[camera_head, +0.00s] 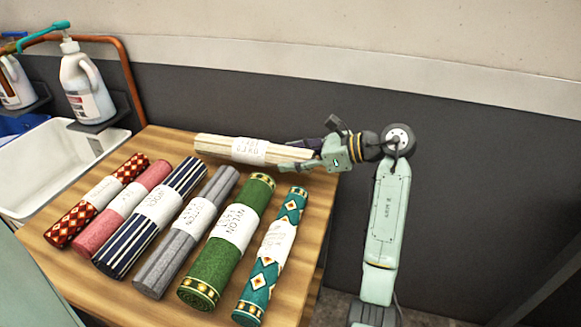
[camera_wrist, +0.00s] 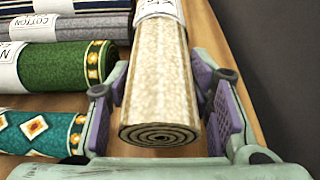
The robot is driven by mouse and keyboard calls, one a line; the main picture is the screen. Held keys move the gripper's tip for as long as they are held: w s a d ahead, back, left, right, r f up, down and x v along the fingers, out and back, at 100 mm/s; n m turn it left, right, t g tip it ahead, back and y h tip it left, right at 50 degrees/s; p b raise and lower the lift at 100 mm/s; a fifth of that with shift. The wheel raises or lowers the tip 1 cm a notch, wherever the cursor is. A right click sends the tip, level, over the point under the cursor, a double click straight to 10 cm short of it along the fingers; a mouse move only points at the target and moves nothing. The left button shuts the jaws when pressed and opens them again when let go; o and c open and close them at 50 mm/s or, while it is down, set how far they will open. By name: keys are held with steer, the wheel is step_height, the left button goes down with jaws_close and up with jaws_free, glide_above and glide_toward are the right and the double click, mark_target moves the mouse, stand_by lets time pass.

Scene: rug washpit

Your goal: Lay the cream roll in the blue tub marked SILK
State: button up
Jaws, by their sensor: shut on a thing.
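The cream roll (camera_head: 222,147) with a white label band lies crosswise over the back of the wooden table in the head view. My gripper (camera_head: 312,148) is shut on its right end. In the wrist view the cream roll (camera_wrist: 158,75) runs between my gripper's purple pads (camera_wrist: 163,88), its spiral end facing the camera. I cannot tell whether the roll touches the table. A blue tub (camera_head: 14,126) shows only partly at the far left edge, behind a white tub (camera_head: 28,216). No SILK mark is readable on it.
Several labelled rolls lie side by side on the table (camera_head: 293,313), among them a green roll (camera_head: 218,258) and a teal roll (camera_head: 259,280). White pump bottles (camera_head: 87,92) stand on ledges above the tubs, near a copper pipe (camera_head: 128,75). A dark wall runs behind.

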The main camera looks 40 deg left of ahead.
steer(key=shift+f, duration=1.95)
steer(key=o, duration=1.1)
